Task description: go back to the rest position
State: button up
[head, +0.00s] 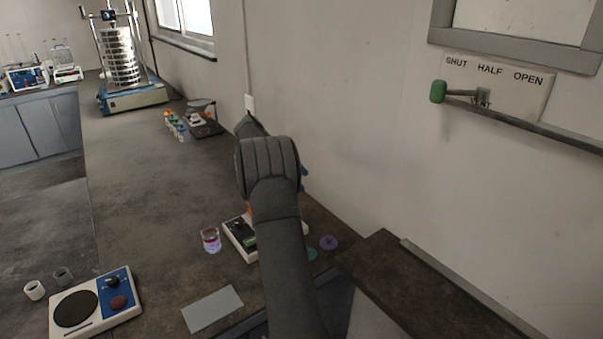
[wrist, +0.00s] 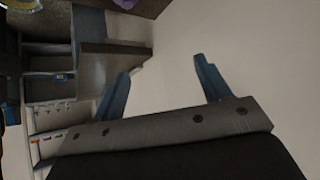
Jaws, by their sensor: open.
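My gripper (wrist: 165,84) is open in the wrist view, its two blue fingers apart with nothing between them. It faces the pale wall and the dark edge of a bench. In the head view my grey arm reaches up the middle of the picture over the bench (head: 160,222). There the gripper is mostly hidden behind the arm, with only a bit of blue showing at its right side.
A white device (head: 236,238) is partly hidden behind my arm, beside a small beaker (head: 211,240) and a purple disc (head: 328,242). A hotplate (head: 97,302) is at front left. The sieve shaker (head: 122,60) stands far back. A green-knobbed vent lever (head: 438,92) is on the right wall.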

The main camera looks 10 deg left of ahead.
jog(key=shift+d, duration=0.1)
dwell(0.3)
jog(key=a+f, duration=0.3)
jog(key=w+a+f, duration=0.1)
jog(key=a+f, duration=0.2)
jog(key=a, duration=0.1)
jog(key=w+a+f, duration=0.1)
jog(key=a+f, duration=0.2)
jog(key=a, duration=0.1)
jog(key=shift+w+a+f, duration=0.1)
jog(key=shift+a+f, duration=0.1)
jog(key=shift+f, duration=0.75)
